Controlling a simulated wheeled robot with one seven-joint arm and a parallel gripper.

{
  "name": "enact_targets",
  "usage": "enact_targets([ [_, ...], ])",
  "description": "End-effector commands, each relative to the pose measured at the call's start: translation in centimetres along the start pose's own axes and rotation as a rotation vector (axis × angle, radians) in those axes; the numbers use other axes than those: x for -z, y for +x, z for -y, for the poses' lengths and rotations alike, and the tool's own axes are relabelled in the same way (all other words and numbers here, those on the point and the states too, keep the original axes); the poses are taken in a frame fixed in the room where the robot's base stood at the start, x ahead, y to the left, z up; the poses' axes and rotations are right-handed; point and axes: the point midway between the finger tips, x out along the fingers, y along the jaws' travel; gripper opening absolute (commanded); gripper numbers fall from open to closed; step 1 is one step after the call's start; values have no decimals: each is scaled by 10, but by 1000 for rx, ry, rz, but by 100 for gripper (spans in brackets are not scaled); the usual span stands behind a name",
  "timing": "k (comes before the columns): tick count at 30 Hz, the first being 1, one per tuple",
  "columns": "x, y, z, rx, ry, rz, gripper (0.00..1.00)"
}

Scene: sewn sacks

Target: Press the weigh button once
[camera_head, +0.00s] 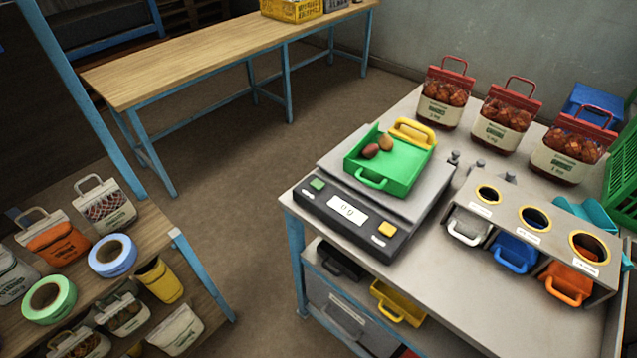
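A scale (420,219) with a dark front panel stands on the grey table at right. Its panel has a green button (317,185) at the left and a yellow button (387,229) at the right; the small labels are too small to read, so I cannot tell which one is the weigh button. Between them a white display (347,211) seems to read "0 g". A green tray (405,176) with a yellow handle sits on the scale's plate and holds a few brownish round items (371,151). My gripper is not in view.
Three red-topped sacks (443,113) stand behind the scale. A holder with round openings (510,198) and coloured handles stands to its right. Sacks and tape rolls (112,256) fill a left shelf. A wooden bench (200,57) stands at the back. Open floor lies between.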

Motion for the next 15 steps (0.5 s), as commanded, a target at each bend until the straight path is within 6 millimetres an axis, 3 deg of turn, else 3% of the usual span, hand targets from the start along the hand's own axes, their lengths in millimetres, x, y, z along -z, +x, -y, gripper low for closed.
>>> enact_targets([
  [2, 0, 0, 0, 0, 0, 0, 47],
  [9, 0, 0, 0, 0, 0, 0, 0],
  [15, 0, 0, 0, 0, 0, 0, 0],
])
